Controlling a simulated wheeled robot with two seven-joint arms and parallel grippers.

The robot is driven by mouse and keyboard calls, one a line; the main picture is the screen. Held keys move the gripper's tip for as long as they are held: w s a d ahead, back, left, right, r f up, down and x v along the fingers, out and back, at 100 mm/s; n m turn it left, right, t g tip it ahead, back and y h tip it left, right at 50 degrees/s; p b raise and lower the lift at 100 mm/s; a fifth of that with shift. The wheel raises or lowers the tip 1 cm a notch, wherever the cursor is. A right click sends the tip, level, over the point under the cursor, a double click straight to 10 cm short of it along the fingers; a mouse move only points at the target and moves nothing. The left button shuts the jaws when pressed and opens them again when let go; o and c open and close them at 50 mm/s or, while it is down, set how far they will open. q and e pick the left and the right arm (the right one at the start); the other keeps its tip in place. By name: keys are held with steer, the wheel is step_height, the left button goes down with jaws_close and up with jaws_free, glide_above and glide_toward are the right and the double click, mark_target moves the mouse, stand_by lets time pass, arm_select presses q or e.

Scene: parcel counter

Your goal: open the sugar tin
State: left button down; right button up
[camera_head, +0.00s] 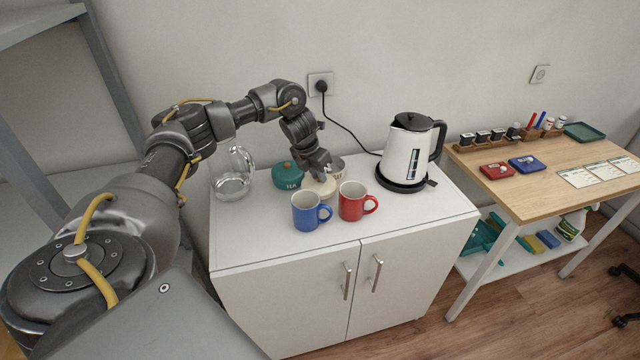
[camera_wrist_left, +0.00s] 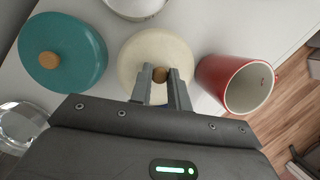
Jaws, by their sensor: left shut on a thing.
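A cream tin with a cream lid (camera_wrist_left: 136,52) and a wooden knob (camera_wrist_left: 160,75) is under my left gripper (camera_wrist_left: 160,78) in the left wrist view. My left gripper is shut on the knob. In the head view my left gripper (camera_head: 322,176) points down at the cream tin (camera_head: 316,189), which is partly hidden by the gripper and the mugs. I cannot read a label on it, and no gap under the lid can be made out. A teal tin (camera_head: 287,177) marked TEA stands to its left. My right gripper is not in view.
A blue mug (camera_head: 305,211) and a red mug (camera_head: 352,204) stand in front of the cream tin. A pale round container (camera_wrist_left: 135,5) is behind it. A glass jug (camera_head: 233,183) stands left, a kettle (camera_head: 408,150) right. The white counter's (camera_head: 250,243) front left is free.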

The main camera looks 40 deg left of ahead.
mark_target(317, 182)
arm_select(q)
steer(key=shift+f+p, duration=0.3)
steer(key=shift+f, duration=1.55)
steer(key=shift+d, duration=0.1)
steer(key=shift+f, duration=0.15)
steer(key=c, duration=1.3)
jaws_free()
steer(key=shift+s, duration=0.1)
